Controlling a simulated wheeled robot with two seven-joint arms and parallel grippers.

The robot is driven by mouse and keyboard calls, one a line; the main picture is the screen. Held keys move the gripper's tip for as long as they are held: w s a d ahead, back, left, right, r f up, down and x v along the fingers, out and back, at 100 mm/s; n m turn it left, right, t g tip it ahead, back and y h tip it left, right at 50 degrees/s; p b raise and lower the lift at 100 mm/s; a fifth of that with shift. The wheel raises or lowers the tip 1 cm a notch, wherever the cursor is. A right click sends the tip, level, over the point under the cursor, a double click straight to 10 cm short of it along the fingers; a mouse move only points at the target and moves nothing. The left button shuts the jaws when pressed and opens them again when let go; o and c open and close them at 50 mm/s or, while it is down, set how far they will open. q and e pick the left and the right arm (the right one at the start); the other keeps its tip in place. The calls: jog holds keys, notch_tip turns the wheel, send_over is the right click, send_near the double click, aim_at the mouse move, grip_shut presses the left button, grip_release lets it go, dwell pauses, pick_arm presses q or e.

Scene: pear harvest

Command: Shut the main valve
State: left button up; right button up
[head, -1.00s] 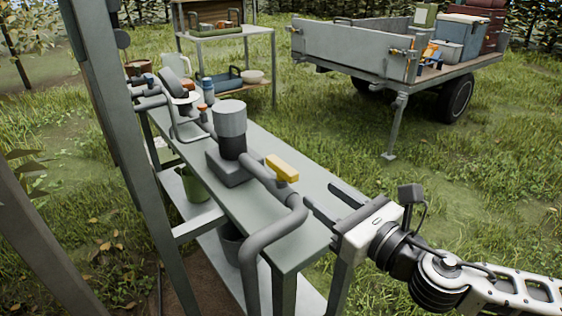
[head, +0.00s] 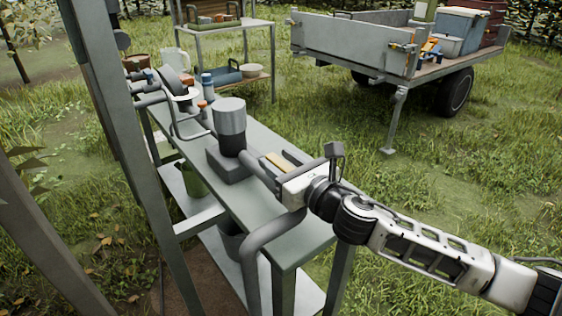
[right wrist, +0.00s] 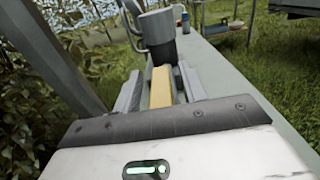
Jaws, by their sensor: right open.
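The main valve's yellow lever (head: 275,162) sits on a grey pipe (head: 262,240) at the near end of the grey bench. My right gripper (head: 280,160) is open, and its two fingers reach along either side of the lever. In the right wrist view the yellow lever (right wrist: 161,88) lies between the two fingers (right wrist: 160,92), with a narrow gap to the right finger; contact on the left side is hard to tell. The gripper body hides part of the pipe beneath the lever. My left gripper is not in view.
A grey and black pump-like cylinder (head: 230,125) stands on the bench (head: 195,147) just beyond the lever. Bottles (head: 207,88) and pipes stand further back. An upright post (head: 115,130) rises at left. A trailer (head: 355,45) stands on the grass behind; the grass right of the bench is clear.

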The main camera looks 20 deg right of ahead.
grip_shut()
